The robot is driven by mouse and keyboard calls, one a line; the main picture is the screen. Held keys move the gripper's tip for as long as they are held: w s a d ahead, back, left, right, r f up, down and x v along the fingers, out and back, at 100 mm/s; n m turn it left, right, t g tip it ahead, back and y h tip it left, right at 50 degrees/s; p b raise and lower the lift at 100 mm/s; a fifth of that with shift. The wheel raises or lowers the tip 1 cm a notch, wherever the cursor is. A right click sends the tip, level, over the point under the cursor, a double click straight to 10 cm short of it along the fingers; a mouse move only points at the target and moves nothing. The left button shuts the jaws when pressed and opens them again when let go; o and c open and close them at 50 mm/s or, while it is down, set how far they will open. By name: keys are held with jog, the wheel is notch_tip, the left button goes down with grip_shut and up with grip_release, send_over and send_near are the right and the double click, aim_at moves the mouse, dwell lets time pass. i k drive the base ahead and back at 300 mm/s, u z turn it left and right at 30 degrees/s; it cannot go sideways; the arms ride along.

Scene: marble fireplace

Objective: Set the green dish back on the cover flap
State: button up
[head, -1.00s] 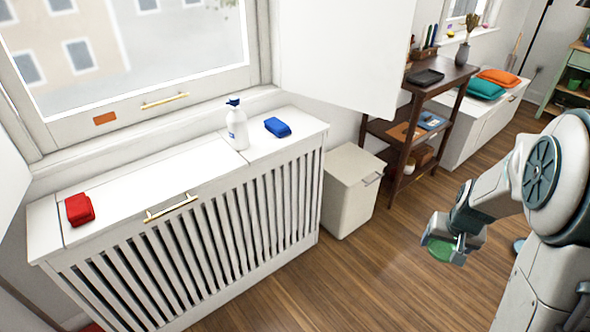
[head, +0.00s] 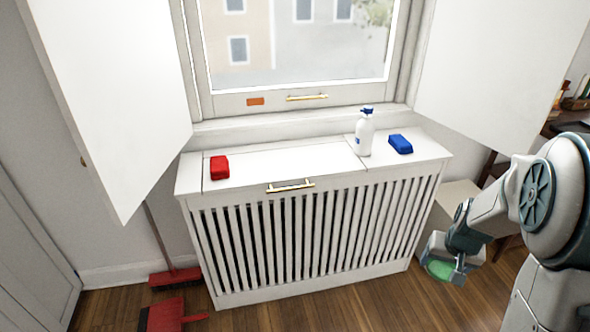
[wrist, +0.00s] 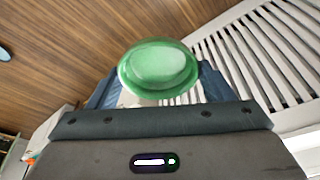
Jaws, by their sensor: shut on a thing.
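My gripper (head: 447,266) is at the right in the head view, low and in front of the right end of the radiator cover. It is shut on the green dish (head: 441,270), which also shows between the fingers in the wrist view (wrist: 158,68). The cover flap (head: 285,160) is the white panel with a gold handle (head: 290,186) on top of the slatted radiator cover.
A red block (head: 219,167) sits at the cover's left end. A white bottle with a blue pump (head: 364,134) and a blue block (head: 400,144) stand on its right part. Open white shutters (head: 110,90) flank the window.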

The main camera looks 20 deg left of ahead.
aim_at(283, 163)
jog(key=u, duration=1.1)
